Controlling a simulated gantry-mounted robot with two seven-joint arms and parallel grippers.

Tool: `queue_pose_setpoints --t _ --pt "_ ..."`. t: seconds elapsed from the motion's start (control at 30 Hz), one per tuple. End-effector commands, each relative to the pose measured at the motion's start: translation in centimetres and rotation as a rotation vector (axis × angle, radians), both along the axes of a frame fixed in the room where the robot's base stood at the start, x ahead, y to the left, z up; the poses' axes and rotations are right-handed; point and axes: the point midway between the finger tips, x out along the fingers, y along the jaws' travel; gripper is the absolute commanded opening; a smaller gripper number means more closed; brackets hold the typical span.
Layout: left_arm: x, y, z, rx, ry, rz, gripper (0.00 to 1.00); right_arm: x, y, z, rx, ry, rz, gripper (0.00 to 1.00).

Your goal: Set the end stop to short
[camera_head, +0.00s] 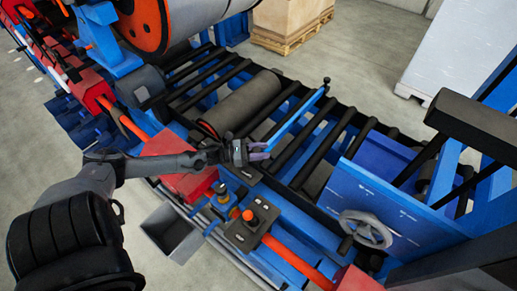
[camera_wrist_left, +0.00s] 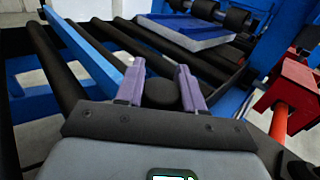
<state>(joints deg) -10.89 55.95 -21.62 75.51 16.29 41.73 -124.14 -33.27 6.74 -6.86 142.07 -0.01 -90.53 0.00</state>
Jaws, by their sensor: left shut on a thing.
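The end stop appears to be the light-blue bar (camera_head: 296,120) lying across the black rollers in the head view, with a small black ball at its far end. The bar (camera_wrist_left: 85,52) also runs in from the upper left of the wrist view. My left gripper (camera_head: 260,150) is at the bar's near end. In the wrist view, its purple fingers (camera_wrist_left: 160,82) stand on either side of a round black knob (camera_wrist_left: 161,95) and are shut on it. The join between knob and bar is hidden by the gripper. My right gripper is not in view.
A dark roll (camera_head: 240,103) lies on the rollers left of the bar. A control box with a red button (camera_head: 249,216) and a grey handwheel (camera_head: 366,229) stand near the front. A red block (camera_head: 190,180) lies below my left forearm. Blue frame parts rise at the right.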

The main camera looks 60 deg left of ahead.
Motion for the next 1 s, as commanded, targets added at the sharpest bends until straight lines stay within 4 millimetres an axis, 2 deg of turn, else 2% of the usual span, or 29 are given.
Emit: queue_pose_setpoints --t 0.03,0.17,0.2,0.57,0.77,1.0 --pt "0.3 -0.4 1.0 -0.006 -0.025 -0.012 0.41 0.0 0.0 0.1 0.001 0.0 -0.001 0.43" --pt "0.3 -0.4 1.0 -0.005 -0.025 -0.011 0.61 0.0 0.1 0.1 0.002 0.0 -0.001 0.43" --pt "0.3 -0.3 1.0 -0.005 -0.022 -0.01 0.62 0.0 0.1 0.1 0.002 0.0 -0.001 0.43" --pt "-0.3 0.0 0.4 -0.003 -0.011 -0.007 0.62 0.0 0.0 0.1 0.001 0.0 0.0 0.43" --pt "-2.4 1.0 0.4 -0.002 -0.009 -0.008 0.62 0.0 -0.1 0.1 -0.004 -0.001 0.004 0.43" --pt "-6.0 2.9 0.4 -0.002 -0.01 -0.007 0.62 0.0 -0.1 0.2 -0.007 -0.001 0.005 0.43"
